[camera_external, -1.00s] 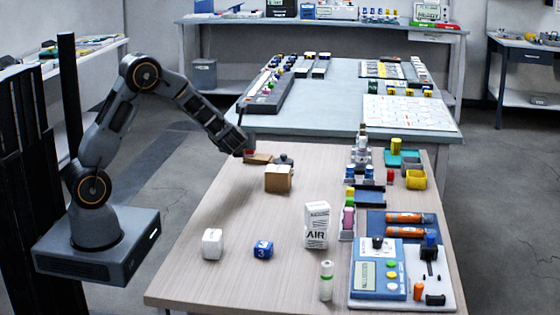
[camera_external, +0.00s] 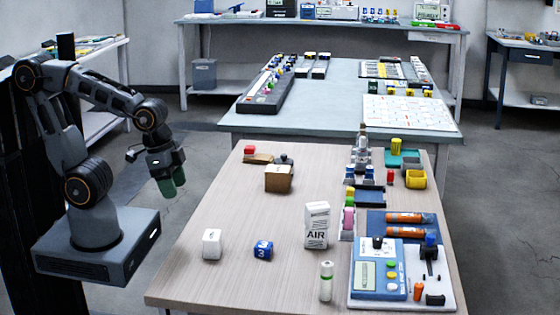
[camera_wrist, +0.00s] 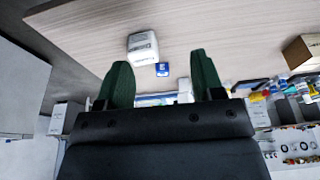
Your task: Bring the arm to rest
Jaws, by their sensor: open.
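My gripper (camera_external: 171,184) is open and empty, with its green fingers hanging downward in the air just off the left edge of the wooden table (camera_external: 240,200).
A grey table (camera_external: 330,115) stands behind. The wooden table's left part is mostly clear.

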